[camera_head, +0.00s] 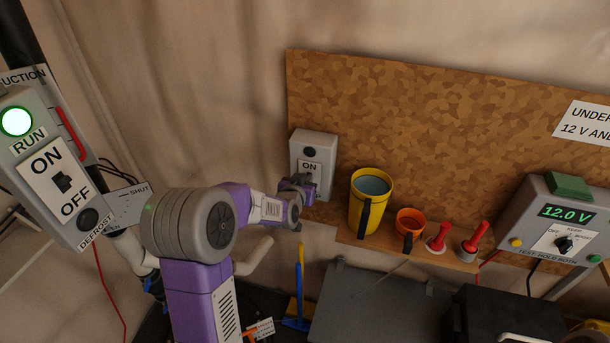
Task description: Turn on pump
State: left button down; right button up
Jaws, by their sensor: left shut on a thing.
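A grey switch box (301,152) with a plate reading ON is fixed at the left edge of the brown patterned board. A dark round button or lamp shows at its top. My left gripper (308,188) reaches in from the left and is shut at the lower part of this plate, on the box's switch. No label naming a pump is readable on this box. My right gripper is not in view.
A yellow cup (371,202) of liquid, an orange cup (409,222) and red-handled plungers (438,240) stand on a shelf right of the box. A 12.0 V supply (560,225) is at the far right. A RUN panel (47,170) with a lit green lamp is at left.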

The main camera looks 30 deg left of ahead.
pick_arm(q)
jog(key=shift+r, duration=0.1)
dwell(0.4)
jog(key=c, duration=1.2)
grip_release()
jog(key=v, duration=0.7)
jog(key=shift+s+d+r+p, duration=0.1)
jog(key=shift+s+r+p, duration=0.1)
jog(key=shift+p, duration=0.2)
